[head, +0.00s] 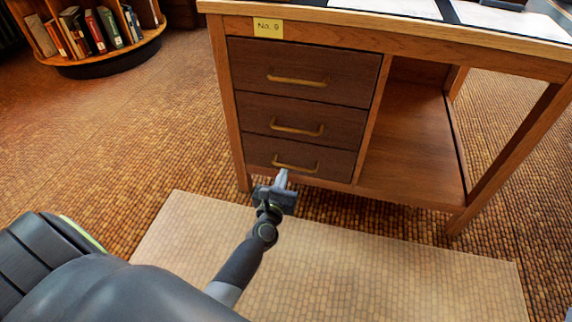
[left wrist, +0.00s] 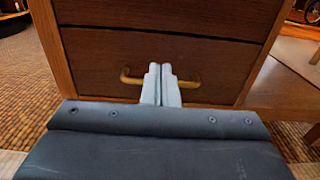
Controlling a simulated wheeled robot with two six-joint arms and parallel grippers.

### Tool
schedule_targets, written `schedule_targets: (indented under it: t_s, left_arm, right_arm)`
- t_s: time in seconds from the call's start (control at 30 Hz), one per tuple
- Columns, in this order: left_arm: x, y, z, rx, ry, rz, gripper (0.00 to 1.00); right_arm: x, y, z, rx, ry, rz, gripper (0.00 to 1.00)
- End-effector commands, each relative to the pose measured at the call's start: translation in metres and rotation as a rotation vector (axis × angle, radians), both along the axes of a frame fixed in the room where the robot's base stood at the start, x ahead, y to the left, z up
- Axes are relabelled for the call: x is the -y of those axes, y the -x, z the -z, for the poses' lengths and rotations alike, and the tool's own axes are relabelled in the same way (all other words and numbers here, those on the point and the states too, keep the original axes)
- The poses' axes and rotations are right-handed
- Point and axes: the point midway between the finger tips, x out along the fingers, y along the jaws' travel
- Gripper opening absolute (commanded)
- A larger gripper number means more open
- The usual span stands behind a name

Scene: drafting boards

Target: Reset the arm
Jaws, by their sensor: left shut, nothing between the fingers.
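My left gripper (head: 282,178) is in front of the bottom drawer (head: 257,154) of a wooden desk. Its fingers are shut with nothing between them. In the left wrist view the shut fingertips (left wrist: 161,70) overlap the middle of the brass handle (left wrist: 131,77); I cannot tell whether they touch it. The same handle shows in the head view (head: 296,164). All the desk's drawers look closed. My left arm reaches forward from the lower left. My right gripper is not in view.
The desk (head: 228,120) has an open bay right of the drawers and a yellow "No. 9" label (head: 268,28). A pale mat (head: 330,265) lies on the floor before it. A low round bookshelf (head: 105,62) stands at the upper left, with free floor between.

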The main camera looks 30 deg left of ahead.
Motion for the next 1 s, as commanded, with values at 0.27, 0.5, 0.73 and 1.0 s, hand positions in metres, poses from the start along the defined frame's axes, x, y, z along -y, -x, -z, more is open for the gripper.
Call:
schedule_targets:
  t_s: [0.27,0.5,0.73,1.0]
  left_arm:
    - [0.006,0.025,0.0,0.0,0.001,-0.001,0.0]
    - [0.006,0.027,-0.001,0.002,-0.007,-0.002,0.0]
    - [-0.009,0.041,-0.063,0.054,-0.358,-0.084,0.0]
    - [-0.027,0.098,-0.211,0.131,-1.19,-0.444,0.0]
  right_arm:
    - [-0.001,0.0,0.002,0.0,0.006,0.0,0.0]
    - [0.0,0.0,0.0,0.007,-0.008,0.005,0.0]
    - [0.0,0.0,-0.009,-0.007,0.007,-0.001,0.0]
    - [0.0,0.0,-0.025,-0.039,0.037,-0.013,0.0]
